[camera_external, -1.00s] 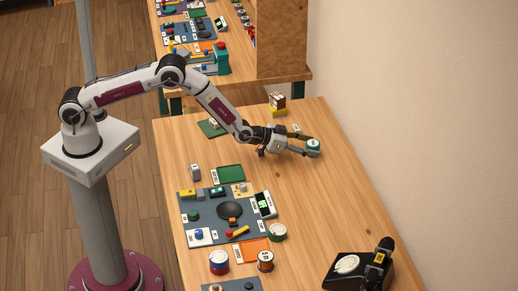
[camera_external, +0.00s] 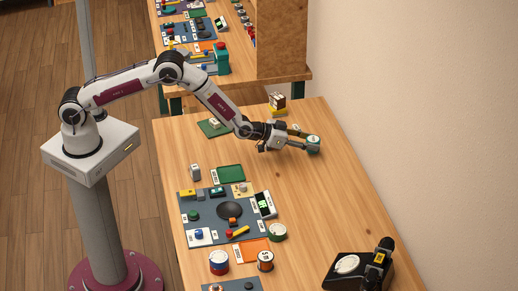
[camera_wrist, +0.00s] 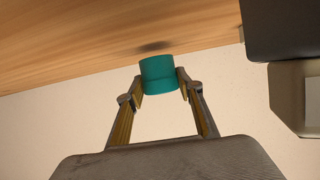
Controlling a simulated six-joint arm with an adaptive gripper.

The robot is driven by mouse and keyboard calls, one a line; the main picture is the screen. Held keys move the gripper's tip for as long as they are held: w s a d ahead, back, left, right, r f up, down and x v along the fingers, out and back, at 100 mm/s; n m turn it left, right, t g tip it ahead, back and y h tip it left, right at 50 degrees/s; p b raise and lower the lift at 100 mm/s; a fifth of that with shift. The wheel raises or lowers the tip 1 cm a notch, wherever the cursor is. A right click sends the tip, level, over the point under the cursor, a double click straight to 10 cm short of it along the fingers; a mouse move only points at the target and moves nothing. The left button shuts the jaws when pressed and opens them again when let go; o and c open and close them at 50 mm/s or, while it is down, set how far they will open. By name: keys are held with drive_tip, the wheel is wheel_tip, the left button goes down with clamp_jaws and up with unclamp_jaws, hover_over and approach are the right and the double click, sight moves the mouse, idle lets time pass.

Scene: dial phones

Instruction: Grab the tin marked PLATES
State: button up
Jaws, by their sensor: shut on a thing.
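My gripper (camera_external: 305,144) is at the far right part of the near table, close to the wall side. It is shut on a small teal tin (camera_external: 313,145) with a pale top. In the wrist view the teal tin (camera_wrist: 158,75) sits between the two fingertips, one on each side. A dark shadow lies on the wood near the tin, slightly apart from it, so the tin looks a little above the table. No marking on the tin can be read here.
A black dial phone (camera_external: 358,271) is at front right. The table's middle right is bare.

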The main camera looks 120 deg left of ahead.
sight(309, 140)
wheel_tip(309, 140, up, 8)
drive_tip(key=shift+r, duration=0.1)
idle(0.4)
idle(0.5)
